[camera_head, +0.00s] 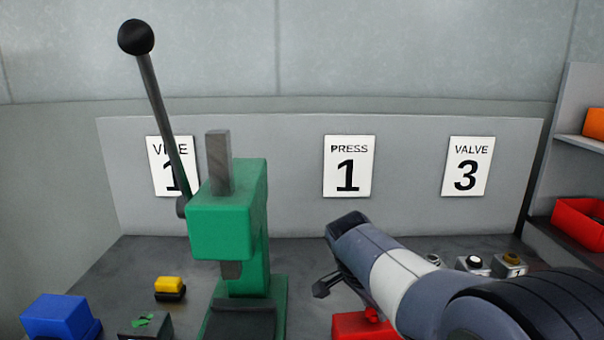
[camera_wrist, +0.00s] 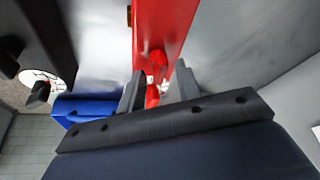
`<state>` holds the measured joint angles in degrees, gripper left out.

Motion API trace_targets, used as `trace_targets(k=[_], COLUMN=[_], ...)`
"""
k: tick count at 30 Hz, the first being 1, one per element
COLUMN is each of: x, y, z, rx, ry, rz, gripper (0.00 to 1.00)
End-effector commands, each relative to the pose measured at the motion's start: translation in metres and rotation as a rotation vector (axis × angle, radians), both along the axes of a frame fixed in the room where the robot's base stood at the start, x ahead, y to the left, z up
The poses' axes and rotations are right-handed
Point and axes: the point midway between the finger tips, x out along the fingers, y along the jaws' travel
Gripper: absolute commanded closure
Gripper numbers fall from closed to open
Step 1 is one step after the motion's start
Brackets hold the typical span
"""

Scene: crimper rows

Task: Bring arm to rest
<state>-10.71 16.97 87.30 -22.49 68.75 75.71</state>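My arm reaches in from the lower right in the head view, past the right side of the green press (camera_head: 222,225). My gripper (camera_wrist: 160,74) shows two grey fingers standing apart in the wrist view, so it is open. Small red pieces (camera_wrist: 157,62) show between and beyond the fingers, over a red block or bin (camera_wrist: 180,20). I see no finger clearly closed on them. In the head view my gripper is mostly hidden by the arm; a dark part of it shows above the red bin (camera_head: 358,328).
The press's black-knobbed lever (camera_head: 155,95) rises at the left. A blue block (camera_head: 60,316) and a yellow-and-black piece (camera_head: 169,288) sit left on the bench. Small valve-like items (camera_head: 490,264) stand at the right. A shelf (camera_head: 572,150) with bins is at the right edge.

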Motion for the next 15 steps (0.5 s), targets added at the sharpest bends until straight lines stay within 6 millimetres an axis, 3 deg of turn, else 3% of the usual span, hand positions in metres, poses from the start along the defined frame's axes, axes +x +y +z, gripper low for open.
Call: trace_targets(k=[15], x=[-0.0022], y=[-0.0021], z=[0.001], rx=[0.0], ry=[0.0], rz=[0.386], gripper=[0.67])
